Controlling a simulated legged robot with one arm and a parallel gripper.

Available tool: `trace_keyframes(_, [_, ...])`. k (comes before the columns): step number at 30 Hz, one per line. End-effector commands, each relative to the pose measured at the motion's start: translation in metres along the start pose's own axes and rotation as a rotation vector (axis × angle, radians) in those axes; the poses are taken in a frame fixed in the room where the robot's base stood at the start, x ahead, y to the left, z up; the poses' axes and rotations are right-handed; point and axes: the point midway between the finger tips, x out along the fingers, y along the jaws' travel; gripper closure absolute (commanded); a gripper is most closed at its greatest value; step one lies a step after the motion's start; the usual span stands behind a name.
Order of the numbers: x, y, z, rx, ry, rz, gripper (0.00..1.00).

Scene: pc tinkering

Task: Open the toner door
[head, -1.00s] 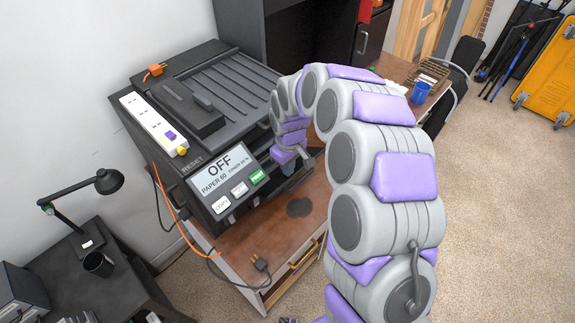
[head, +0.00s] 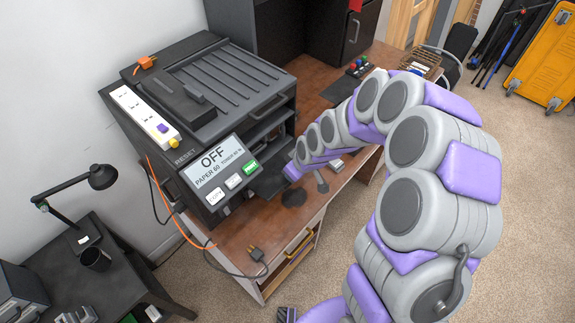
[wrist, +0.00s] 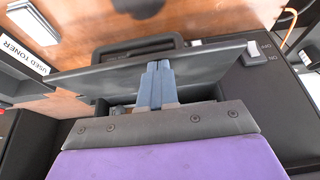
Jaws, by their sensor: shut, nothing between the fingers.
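The black printer (head: 225,82) stands on the wooden desk at left centre in the head view; its screen (head: 216,166) reads OFF. A dark flat panel (head: 270,181), which looks like the toner door, sticks out from its front beside my arm's end. In the wrist view a dark panel (wrist: 95,82) stands out at an angle, with a gap between it and the printer body (wrist: 285,110). My gripper (wrist: 156,66) is shut and empty, its blue-grey fingers against or just over this panel; contact is unclear. The fingertips are hidden in the head view.
A loose plug (head: 257,254) lies at the desk's front edge. The power strip (head: 143,115) lies on the printer.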

Motion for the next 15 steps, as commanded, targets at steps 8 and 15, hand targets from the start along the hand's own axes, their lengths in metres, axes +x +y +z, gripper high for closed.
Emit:
trace_keyframes(8, [0.024,0.001,0.019,0.004,0.035,0.001,1.0])
trace_keyframes(15, [0.04,0.001,0.025,-0.001,0.125,0.001,1.0])
